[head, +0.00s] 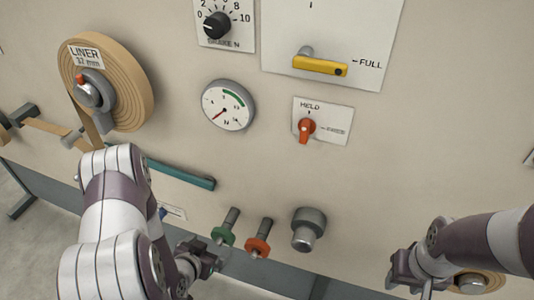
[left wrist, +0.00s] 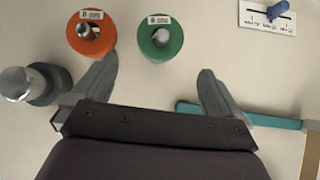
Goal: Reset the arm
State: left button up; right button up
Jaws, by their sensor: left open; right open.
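A teal bar (head: 182,173) sticks out across the panel in the head view, its left part hidden behind my left arm. In the left wrist view the teal bar (left wrist: 275,121) runs behind the right-hand finger; I cannot tell whether they touch. My left gripper (head: 205,257) is low, left of the green-collared peg (head: 223,234). In the left wrist view the gripper (left wrist: 156,78) is open with nothing between its fingers. The green collar (left wrist: 160,40) and orange collar (left wrist: 91,33) lie beyond its tips. My right gripper (head: 405,280) is open and empty at the lower right.
An orange-collared peg (head: 258,243) and a grey knob (head: 308,229) stick out low on the panel. Above are a yellow lever (head: 320,65) beside FULL, a red HELD switch (head: 306,128), a gauge (head: 228,107) and a liner roll (head: 130,75). The panel right of the switch is bare.

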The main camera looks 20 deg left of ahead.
pick_arm(q)
notch_tip(320, 180, up, 8)
jog(key=w+g+p, duration=0.3)
jog(key=p, duration=0.2)
jog(key=s+d+r+g+p, duration=0.2)
jog(key=s+d+r+g, duration=0.1)
jog(key=r, duration=0.5)
jog(key=s+d+r+n+g+p, duration=0.1)
jog(key=s+d+r+g+p, duration=0.1)
jog(key=s+d+r, duration=0.2)
notch_tip(320, 180, up, 4)
jog(key=shift+d+f+g, duration=0.1)
jog(key=shift+d+g, duration=0.3)
jog(key=shift+d, duration=0.35)
jog(key=shift+s, duration=0.15)
jog(key=shift+c, duration=0.3)
